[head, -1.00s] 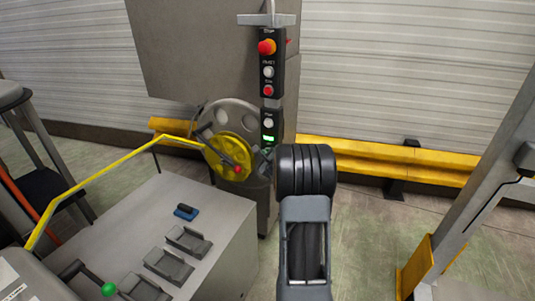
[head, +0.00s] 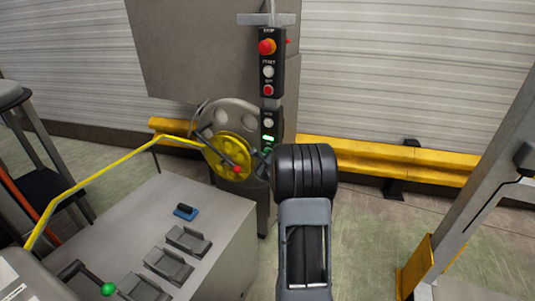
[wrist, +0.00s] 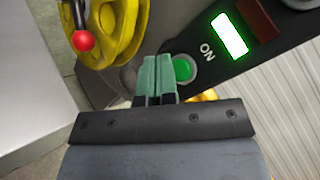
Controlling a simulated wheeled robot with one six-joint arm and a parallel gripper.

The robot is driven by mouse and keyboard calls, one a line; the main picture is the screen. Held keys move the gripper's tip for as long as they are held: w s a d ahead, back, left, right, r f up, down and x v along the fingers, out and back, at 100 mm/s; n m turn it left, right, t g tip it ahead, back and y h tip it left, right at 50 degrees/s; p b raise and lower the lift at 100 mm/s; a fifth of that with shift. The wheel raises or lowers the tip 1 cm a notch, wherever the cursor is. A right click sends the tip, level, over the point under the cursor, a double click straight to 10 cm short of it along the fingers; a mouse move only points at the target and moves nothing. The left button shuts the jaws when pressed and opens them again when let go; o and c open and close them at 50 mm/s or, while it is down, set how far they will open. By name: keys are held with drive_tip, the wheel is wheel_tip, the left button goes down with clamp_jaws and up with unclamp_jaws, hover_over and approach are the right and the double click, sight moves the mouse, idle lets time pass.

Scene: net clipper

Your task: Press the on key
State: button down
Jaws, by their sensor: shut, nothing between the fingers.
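The green ON key (wrist: 183,69) is a round button on the dark control box (wrist: 275,50), with the word ON printed beside it in the wrist view. My gripper (wrist: 157,58) is shut and empty. Its two greenish fingertips lie side by side just left of the key and overlap its left edge in the picture. I cannot tell whether they touch it. A rectangular lamp (wrist: 230,34) above the key glows green-white; it also shows in the head view (head: 268,138). In the head view my arm hides part of the lower box.
A yellow wheel (head: 230,155) with a red-ended handle stands close left of the box. A grey cabinet (head: 225,235) stands front left.

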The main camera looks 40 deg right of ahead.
drive_tip(key=shift+s+a, duration=0.4)
drive_tip(key=shift+a, duration=0.3)
drive_tip(key=shift+s+a, duration=0.4)
drive_tip(key=shift+a, duration=0.35)
drive_tip(key=shift+s+a, duration=0.4)
drive_tip(key=shift+a, duration=0.3)
drive_tip(key=s+f+n+g, duration=0.3)
drive_tip(key=f+n+g, duration=0.2)
drive_tip(key=f+n, duration=0.2)
drive_tip(key=s+a+n+g+y, duration=0.1)
drive_tip(key=s+a+n+g, duration=0.4)
drive_tip(key=s+n, duration=0.25)
drive_tip(key=s+a+r+n+g+y+p, duration=0.1)
drive_tip(key=s+a+r+n+y+p, duration=0.1)
drive_tip(key=s+a+r+n, duration=0.4)
drive_tip(key=s+a+r+n+g+y+p, duration=0.1)
drive_tip(key=s+a+r+n+p, duration=0.3)
drive_tip(key=a, duration=1)
drive_tip(key=s+r+n+g, duration=0.1)
drive_tip(key=s+r+n, duration=0.2)
drive_tip(key=r+n, duration=0.1)
drive_tip(key=shift+s+r+n+y, duration=0.2)
drive_tip(key=shift+r+n+y, duration=0.05)
drive_tip(key=shift+n+y, duration=0.2)
